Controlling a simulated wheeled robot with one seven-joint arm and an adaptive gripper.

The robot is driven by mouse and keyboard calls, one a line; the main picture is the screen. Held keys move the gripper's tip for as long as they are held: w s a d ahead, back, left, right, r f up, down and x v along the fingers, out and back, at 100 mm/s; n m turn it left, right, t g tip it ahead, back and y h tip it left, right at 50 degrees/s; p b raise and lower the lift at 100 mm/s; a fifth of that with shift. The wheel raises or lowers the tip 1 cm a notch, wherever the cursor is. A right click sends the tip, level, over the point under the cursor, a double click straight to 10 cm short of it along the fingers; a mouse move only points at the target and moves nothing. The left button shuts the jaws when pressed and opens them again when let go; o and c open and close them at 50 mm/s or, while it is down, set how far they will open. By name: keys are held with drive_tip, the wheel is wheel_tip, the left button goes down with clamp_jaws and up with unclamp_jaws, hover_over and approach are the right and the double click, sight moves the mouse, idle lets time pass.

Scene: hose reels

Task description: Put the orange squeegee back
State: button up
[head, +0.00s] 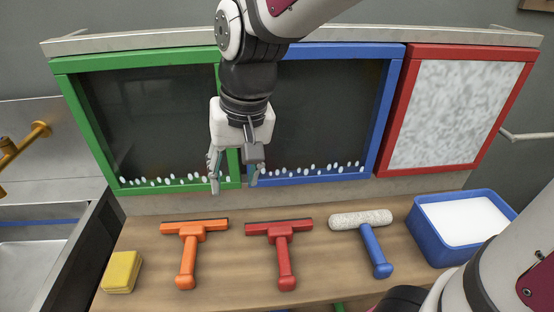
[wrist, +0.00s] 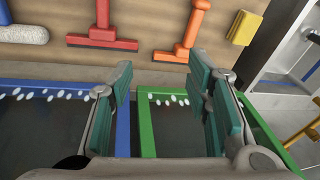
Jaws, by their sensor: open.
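The orange squeegee (head: 189,246) lies on the wooden table at the left, its handle towards me; it also shows in the wrist view (wrist: 189,32). A red squeegee (head: 281,246) lies to its right, also visible in the wrist view (wrist: 97,22). My gripper (head: 233,188) is open and empty. It hangs in front of the green and blue framed panels, above and behind the squeegees. In the wrist view its two teal-padded fingers (wrist: 165,110) stand apart with nothing between them.
A yellow sponge (head: 121,272) lies left of the orange squeegee. A blue-handled roller (head: 368,240) and a blue tray (head: 462,226) of white stuff are to the right. Green (head: 86,122), blue (head: 385,110) and red (head: 396,120) framed panels stand behind. A sink (head: 45,245) is at left.

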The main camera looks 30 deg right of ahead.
drive_tip(key=s+d+r+n+t, duration=0.1)
drive_tip(key=s+d, duration=0.3)
drive_tip(key=s, duration=0.2)
drive_tip(key=s+d+r+t+h, duration=0.1)
drive_tip(key=s+d+r, duration=0.1)
drive_tip(key=s, duration=0.5)
drive_tip(key=shift+s+d+r+n+h, duration=0.15)
drive_tip(key=shift+d+r+n+h, duration=0.2)
drive_tip(key=shift+d, duration=0.5)
